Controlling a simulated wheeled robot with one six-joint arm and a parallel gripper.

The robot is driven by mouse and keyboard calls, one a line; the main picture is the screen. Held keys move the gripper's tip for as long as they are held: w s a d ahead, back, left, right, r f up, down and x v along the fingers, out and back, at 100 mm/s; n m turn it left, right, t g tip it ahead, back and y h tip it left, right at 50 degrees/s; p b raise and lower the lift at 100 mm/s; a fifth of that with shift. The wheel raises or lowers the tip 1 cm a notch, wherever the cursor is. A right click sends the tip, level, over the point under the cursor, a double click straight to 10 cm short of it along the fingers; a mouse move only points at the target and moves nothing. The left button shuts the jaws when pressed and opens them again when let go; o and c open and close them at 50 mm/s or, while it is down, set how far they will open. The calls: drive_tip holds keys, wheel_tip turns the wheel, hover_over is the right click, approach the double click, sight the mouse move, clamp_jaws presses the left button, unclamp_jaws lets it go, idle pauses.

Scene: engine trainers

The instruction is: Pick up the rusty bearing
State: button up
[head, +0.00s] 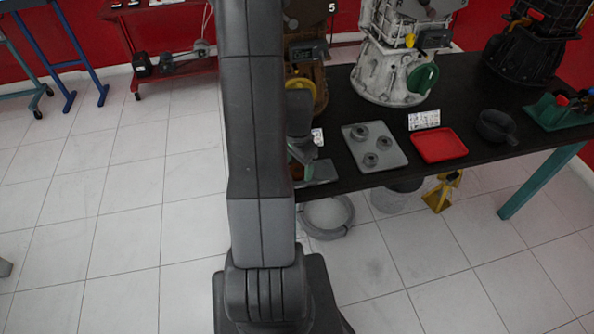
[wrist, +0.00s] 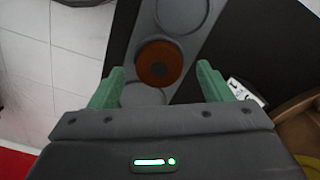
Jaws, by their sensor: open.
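In the head view my gripper (head: 301,150) is at the table's left end, over a grey tray (head: 322,171); my arm hides much of this spot, and the bearing is hardly visible there.
The dark table (head: 345,182) also carries a grey plate (head: 396,156) with three grey bearings, a red tray (head: 438,146), a black bowl (head: 495,126) and a pale engine trainer (head: 395,65). A white card (wrist: 245,92) lies right of my fingers.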

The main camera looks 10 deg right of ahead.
drive_tip(key=shift+f, duration=0.55)
drive_tip(key=c, duration=1.2)
drive_tip(key=shift+o, duration=0.2)
drive_tip(key=shift+r, duration=0.1)
